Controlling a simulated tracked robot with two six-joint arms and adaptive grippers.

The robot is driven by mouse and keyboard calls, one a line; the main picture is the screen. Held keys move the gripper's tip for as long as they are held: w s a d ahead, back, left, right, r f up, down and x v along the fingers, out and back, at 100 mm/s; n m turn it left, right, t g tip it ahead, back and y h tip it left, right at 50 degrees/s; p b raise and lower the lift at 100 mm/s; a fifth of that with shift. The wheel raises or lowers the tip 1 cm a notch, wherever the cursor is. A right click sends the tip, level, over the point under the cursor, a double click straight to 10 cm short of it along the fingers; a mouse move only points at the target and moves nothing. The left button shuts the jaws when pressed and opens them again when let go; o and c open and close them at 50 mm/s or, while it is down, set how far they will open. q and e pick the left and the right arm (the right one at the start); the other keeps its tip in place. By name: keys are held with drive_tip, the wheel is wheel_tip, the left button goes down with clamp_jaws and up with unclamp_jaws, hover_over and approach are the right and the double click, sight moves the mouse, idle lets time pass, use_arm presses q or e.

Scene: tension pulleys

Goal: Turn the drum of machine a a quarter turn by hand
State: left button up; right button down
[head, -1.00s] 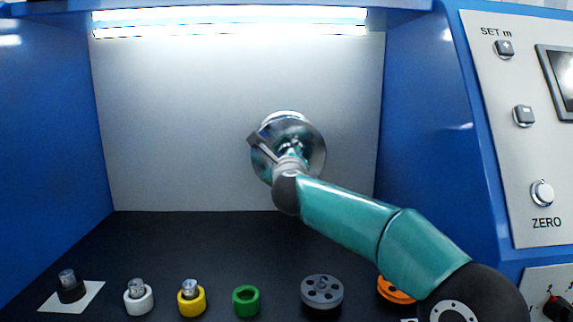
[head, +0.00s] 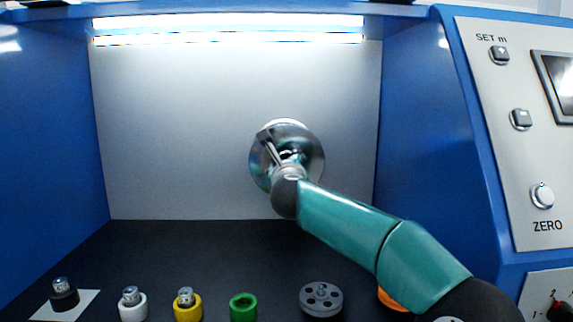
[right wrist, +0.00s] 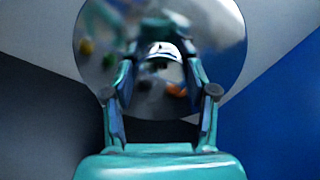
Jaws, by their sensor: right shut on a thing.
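The drum of machine a (head: 314,152) is a shiny round metal disc on the pale back wall of the blue housing. My right gripper (head: 286,154) is at the middle of its face, and the arm reaches in from the lower right. In the right wrist view the mirror-like drum (right wrist: 218,42) fills the upper middle. The fingers of the right gripper (right wrist: 158,62) are shut on its central part; the exact contact is partly hidden. My left gripper is not in view.
On the dark floor stand a black roller (head: 63,292) on a white card, a white roller (head: 132,305), a yellow roller (head: 187,306), a green ring (head: 243,307), a grey holed disc (head: 321,300) and a partly hidden orange piece (head: 390,299). A control panel (head: 506,160) is at right.

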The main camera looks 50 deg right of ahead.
drive_tip(key=shift+c, duration=1.6)
unclamp_jaws()
drive_tip(key=shift+f, duration=0.4)
drive_tip(key=shift+r, duration=0.15)
drive_tip(key=v, duration=1.2)
